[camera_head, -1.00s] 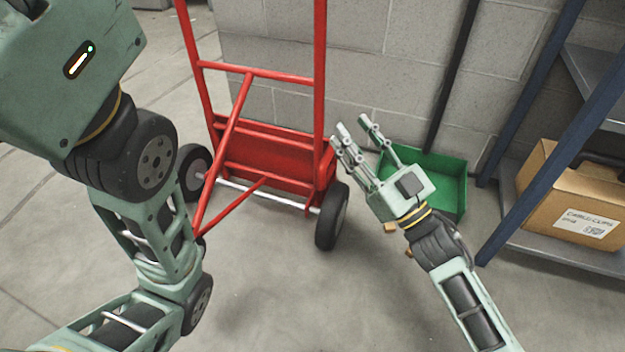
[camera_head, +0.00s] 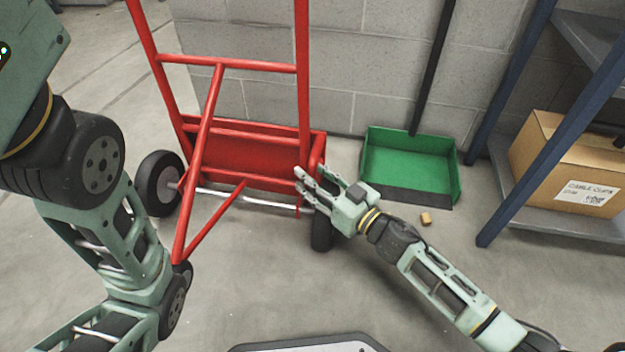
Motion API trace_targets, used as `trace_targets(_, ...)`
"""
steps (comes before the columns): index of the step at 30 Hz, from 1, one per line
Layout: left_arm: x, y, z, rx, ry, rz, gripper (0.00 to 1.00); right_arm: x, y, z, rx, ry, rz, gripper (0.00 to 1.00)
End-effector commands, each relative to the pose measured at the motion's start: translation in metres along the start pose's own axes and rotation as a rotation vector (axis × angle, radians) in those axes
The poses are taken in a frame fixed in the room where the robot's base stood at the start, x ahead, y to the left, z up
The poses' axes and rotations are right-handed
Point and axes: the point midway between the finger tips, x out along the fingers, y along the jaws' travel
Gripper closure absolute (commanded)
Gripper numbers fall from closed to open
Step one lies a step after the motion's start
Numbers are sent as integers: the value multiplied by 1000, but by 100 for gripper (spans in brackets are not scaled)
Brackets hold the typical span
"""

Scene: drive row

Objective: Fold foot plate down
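A red hand truck (camera_head: 304,80) stands near the wall. Its red foot plate (camera_head: 240,160) appears upright, folded against the lower frame between the wheels. My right gripper (camera_head: 316,175) is at the plate's right end, by the right upright and above the right wheel, which it partly hides. Its fingers point up and left toward the red edge and look spread apart. I cannot tell whether they touch the red metal. My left arm (camera_head: 105,240) comes in at the left; its gripper is out of view.
A green dustpan (camera_head: 408,165) with a dark handle stands at the wall, and a small tan block (camera_head: 426,218) lies before it. A blue-post shelf with a cardboard box (camera_head: 570,165) is at the right. The left wheel (camera_head: 158,183) is clear of my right arm.

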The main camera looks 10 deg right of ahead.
Motion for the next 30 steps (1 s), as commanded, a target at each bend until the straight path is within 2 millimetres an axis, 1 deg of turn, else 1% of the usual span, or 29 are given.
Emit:
trace_targets(3,-2,0,-1,0,0,0,60,4,0,0,1,0,0,63)
trace_targets(9,-1,0,-1,0,1,1,60,4,0,0,1,0,0,63)
trace_targets(11,-1,0,-1,0,1,1,60,4,0,0,1,0,0,67)
trace_targets(22,-1,0,-1,0,1,1,60,4,0,-1,0,0,0,100)
trace_targets(30,-1,0,-1,0,1,1,60,4,0,-1,0,0,0,100)
